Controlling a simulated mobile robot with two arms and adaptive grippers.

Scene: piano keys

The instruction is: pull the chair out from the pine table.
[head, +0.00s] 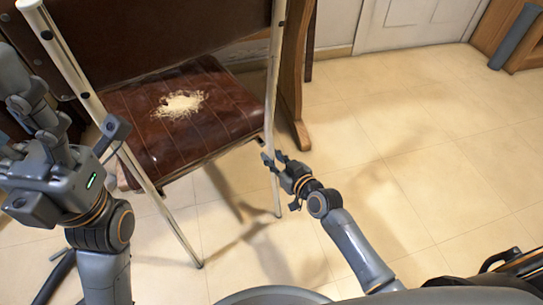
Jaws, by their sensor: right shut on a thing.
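The chair (230,100) has a brown ribbed seat with a torn pale patch, a dark backrest and light metal tube legs. It stands in the upper left of the head view with its back toward me. My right gripper (272,164) is shut on the chair's right tube, below seat height. My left gripper (72,125) is by the chair's left tube, large and close to the camera; its fingers overlap one another, so its grip is unclear. A wooden upright (290,75), perhaps part of the pine table, stands just beyond the chair's right side; no tabletop is visible.
Light tiled floor (440,160) is open on the right and in front of the chair. A white panelled door or wall (415,22) is at the back. A wooden piece with a grey cylinder (514,36) stands at the far right. A dark object (515,262) lies at lower right.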

